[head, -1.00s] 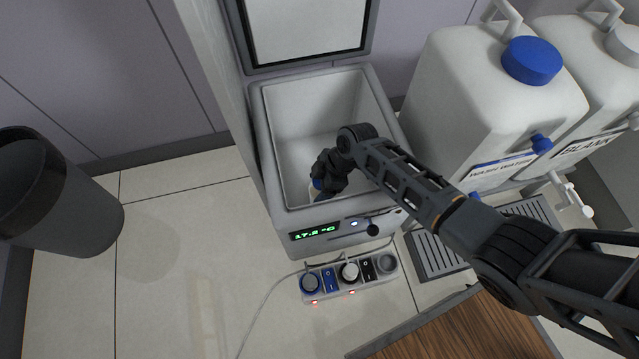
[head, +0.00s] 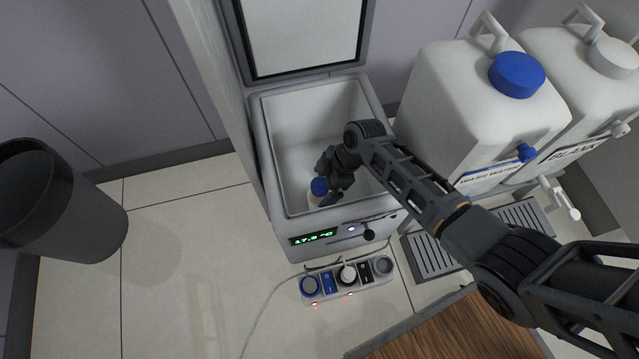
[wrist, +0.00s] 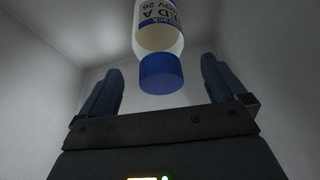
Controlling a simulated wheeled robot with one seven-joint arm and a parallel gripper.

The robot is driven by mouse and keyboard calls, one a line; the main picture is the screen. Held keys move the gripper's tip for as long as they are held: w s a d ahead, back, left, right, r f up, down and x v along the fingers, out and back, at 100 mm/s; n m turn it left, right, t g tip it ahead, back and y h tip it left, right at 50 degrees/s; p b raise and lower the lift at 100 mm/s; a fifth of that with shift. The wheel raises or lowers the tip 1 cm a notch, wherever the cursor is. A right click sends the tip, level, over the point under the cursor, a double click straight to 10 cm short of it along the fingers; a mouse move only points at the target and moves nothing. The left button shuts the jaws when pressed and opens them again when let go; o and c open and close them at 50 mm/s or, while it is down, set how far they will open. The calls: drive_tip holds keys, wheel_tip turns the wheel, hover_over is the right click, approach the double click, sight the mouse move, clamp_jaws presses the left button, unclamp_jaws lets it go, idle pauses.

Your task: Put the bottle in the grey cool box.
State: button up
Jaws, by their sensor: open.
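The grey cool box (head: 262,150) stands on the floor with its lid (head: 303,36) raised at the back. The bottle (head: 313,197), white with a blue cap, is inside the box near its front wall. In the wrist view the bottle (wrist: 158,38) shows its label and blue cap between and beyond the fingers, with a gap on both sides. My gripper (head: 329,190) is inside the box beside the bottle, reaching in from the right. In the wrist view its two fingers (wrist: 162,85) are spread wide and hold nothing. The bottle's base is hidden.
Two white canisters (head: 470,120) with taps stand right of the box. A power strip (head: 347,281) with plugs lies in front of it, with a drain grate (head: 437,256) to the right. A dark bin (head: 60,205) stands at left. Floor between bin and box is clear.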

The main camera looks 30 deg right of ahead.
drive_tip(key=shift+p+v, duration=0.45)
drive_tip(key=shift+v, duration=0.9)
idle(0.4)
